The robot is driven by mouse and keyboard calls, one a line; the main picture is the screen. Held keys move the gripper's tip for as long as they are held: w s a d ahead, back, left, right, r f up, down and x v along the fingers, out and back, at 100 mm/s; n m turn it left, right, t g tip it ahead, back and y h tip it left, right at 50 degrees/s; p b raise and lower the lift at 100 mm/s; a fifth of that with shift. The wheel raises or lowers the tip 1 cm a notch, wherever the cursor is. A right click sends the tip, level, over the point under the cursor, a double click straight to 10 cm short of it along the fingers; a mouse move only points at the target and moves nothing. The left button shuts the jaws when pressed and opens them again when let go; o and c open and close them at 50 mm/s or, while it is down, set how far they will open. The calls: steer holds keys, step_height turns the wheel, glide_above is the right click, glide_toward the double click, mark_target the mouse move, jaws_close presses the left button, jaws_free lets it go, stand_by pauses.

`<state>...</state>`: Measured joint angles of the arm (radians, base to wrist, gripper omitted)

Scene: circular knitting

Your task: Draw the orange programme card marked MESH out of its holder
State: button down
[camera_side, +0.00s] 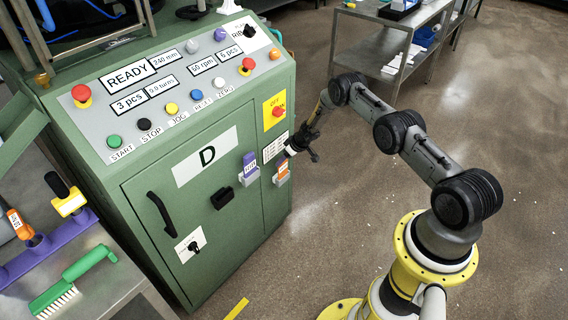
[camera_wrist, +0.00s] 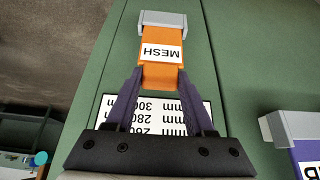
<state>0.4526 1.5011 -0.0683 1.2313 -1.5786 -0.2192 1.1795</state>
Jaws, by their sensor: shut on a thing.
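The orange programme card marked MESH (camera_wrist: 160,62) shows in the middle of the wrist view. One end meets its grey holder (camera_wrist: 163,20) on the green cabinet; how deep it sits there cannot be told. My gripper (camera_wrist: 160,80) is shut on the card's other end, with a dark finger along each side edge. In the side view the orange card (camera_side: 283,168) and holder (camera_side: 281,181) are small on the cabinet's front, right of the door. My gripper (camera_side: 291,152) is at the card's upper end there.
A purple card (camera_side: 249,161) in its own holder (camera_side: 249,178) is close by on the left; the holder also shows at right in the wrist view (camera_wrist: 285,125). A white size label (camera_wrist: 150,115) lies behind my fingers. A red knob (camera_side: 278,111) is above.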

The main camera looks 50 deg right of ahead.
step_height(320, 180, up, 12)
steer(key=shift+f, duration=0.25)
stand_by(0.3)
steer(key=shift+r, duration=1.5)
